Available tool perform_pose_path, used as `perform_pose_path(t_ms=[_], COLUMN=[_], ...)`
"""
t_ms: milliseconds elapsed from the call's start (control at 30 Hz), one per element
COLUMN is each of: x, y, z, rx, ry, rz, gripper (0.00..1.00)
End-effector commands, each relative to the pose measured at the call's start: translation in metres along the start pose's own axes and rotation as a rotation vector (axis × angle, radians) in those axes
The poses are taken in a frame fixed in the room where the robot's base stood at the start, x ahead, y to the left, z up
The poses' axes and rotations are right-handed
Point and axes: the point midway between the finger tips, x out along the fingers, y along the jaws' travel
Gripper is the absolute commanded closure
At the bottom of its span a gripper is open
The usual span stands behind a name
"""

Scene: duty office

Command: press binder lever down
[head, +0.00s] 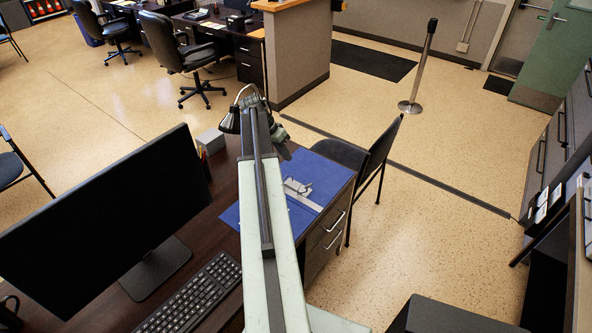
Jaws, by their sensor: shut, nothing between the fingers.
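A blue binder (322,171) lies open and flat on the dark desk, at its right end. A pale metal strip with the lever mechanism (300,190) sits on it; thin metal parts stand up from the strip. At this size I cannot tell the lever's exact position. My pale green arm crosses the desk and hides the binder's middle left part. My gripper (284,152) is small and dark beyond the arm's far end, at the binder's far left edge. It is shut and empty, apart from the lever mechanism. I cannot tell its height above the desk.
A large black monitor (105,220) and a keyboard (190,302) stand left of my arm. A black chair (375,160) stands beyond the desk's right side.

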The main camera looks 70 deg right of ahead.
Motion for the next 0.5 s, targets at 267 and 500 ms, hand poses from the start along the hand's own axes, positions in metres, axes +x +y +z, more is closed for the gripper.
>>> perform_pose_path(t_ms=[267, 500], x=[0.003, 0.013], y=[0.006, 0.005], z=[-0.007, -0.006], rx=[0.023, 0.021], ry=[0.001, 0.000], rz=[0.007, 0.007], gripper=[1.00, 1.00])
